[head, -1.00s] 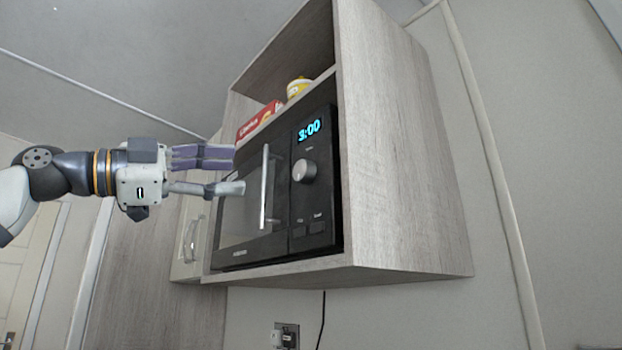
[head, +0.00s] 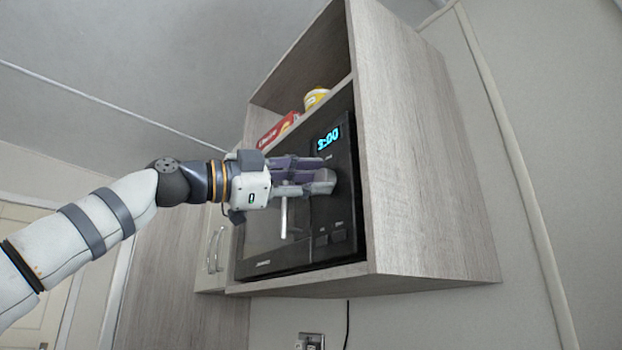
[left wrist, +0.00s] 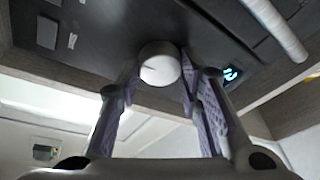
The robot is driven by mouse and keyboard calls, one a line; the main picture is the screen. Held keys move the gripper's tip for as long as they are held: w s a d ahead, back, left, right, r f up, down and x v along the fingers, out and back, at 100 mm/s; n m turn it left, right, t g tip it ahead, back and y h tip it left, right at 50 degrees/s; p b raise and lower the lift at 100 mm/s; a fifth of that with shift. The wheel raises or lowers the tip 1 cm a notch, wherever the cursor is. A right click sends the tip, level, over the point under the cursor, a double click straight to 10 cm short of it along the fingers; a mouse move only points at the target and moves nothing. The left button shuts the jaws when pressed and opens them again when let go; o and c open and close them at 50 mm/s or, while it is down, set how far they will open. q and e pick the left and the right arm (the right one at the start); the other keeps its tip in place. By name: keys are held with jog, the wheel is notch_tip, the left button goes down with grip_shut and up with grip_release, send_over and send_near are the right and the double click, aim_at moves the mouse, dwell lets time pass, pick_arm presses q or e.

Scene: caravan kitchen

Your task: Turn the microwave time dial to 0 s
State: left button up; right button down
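The microwave (head: 275,228) is black and sits in a wooden wall cabinet. Its round silver time dial (left wrist: 160,63) shows in the left wrist view, with a dark mark on its face. The dial is hidden behind my fingers in the head view. My left gripper (head: 328,178) is in front of the control panel, below the lit display (head: 328,138), whose blurred digits seem to read 3:00. In the left wrist view, the open fingers of my left gripper (left wrist: 160,72) stand on either side of the dial, close to its edges; contact is unclear. My right gripper is out of view.
The vertical door handle (head: 284,218) is just left of and below my fingers. Two buttons (head: 330,238) are under the dial area. A red box (head: 278,130) and a yellow tub (head: 316,97) stand on the shelf above. A wall socket (head: 311,341) is below.

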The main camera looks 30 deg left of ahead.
pick_arm(q)
jog(key=shift+c, duration=0.8)
jog(key=shift+n, duration=0.3)
